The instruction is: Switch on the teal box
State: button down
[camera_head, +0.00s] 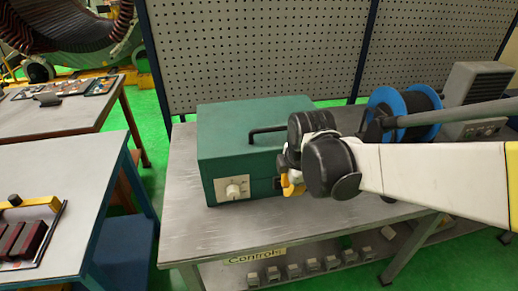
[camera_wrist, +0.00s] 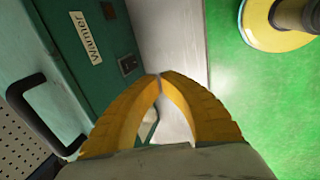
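The teal box (camera_head: 235,135) stands on the grey workbench, with a black handle (camera_head: 270,129) on top and a white dial panel (camera_head: 232,188) on its front. In the wrist view, the teal box (camera_wrist: 50,85) fills the left side. It shows a "Warmer" label (camera_wrist: 86,37) and a small black switch (camera_wrist: 128,65) on its face. My gripper (camera_wrist: 160,77) has yellow fingers whose tips meet, with nothing seen held. The tips are just right of the switch in the picture; I cannot tell whether they touch the box. In the head view my gripper (camera_head: 291,188) is at the box's right front.
The workbench (camera_head: 190,228) has bare surface in front of the box. Blue-rimmed spools (camera_head: 388,102) and a grey unit (camera_head: 477,85) stand on the right. A perforated panel (camera_head: 250,50) rises behind. A shelf labelled "Controls" (camera_head: 255,256) holds several small blocks below.

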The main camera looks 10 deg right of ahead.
aim_at(279, 184)
jog(key=shift+w+f, duration=0.1)
jog(key=shift+f, duration=0.05)
jog(key=b+x, duration=0.5)
jog(key=x, duration=0.5)
jog(key=shift+f, duration=0.2)
jog(key=w+b, duration=0.1)
jog(key=w, duration=0.2)
jog(key=shift+w+f, duration=0.1)
jog(key=shift+w, duration=0.35)
